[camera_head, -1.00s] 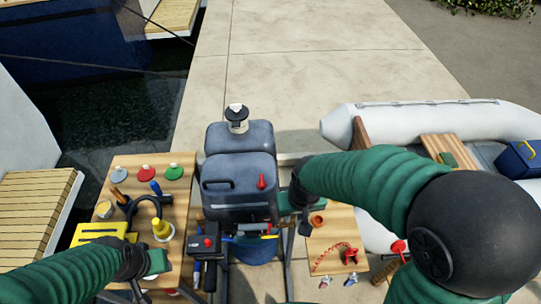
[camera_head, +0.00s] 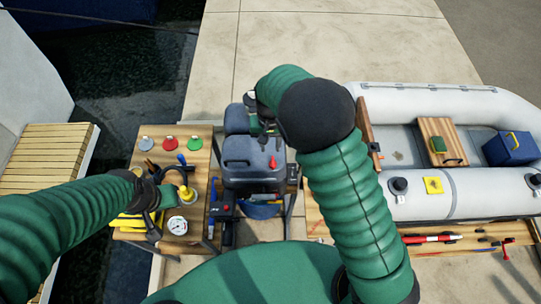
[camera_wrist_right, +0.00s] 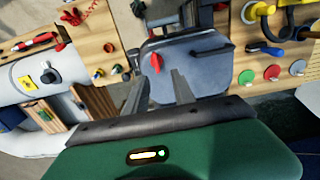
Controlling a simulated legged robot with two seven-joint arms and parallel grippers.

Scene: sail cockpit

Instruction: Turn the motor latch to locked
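The grey outboard motor (camera_head: 250,172) stands between two wooden work boards. A red latch lever (camera_head: 272,161) sits on its cowl, and it also shows in the right wrist view (camera_wrist_right: 156,62). My right gripper (camera_wrist_right: 158,73) is open, with its two fingers apart and nothing between them. In the right wrist view the lever appears just beyond the fingertips, and I see no contact. In the head view my right arm hides most of that gripper. My left gripper (camera_head: 167,196) is over the left board; its fingers cannot be made out.
The left board (camera_head: 205,152) carries red, green and grey discs, a gauge (camera_head: 177,225) and several tools. A white inflatable boat (camera_head: 450,100) with a blue box (camera_head: 511,148) lies at the right. The concrete dock (camera_head: 330,45) behind the motor is clear.

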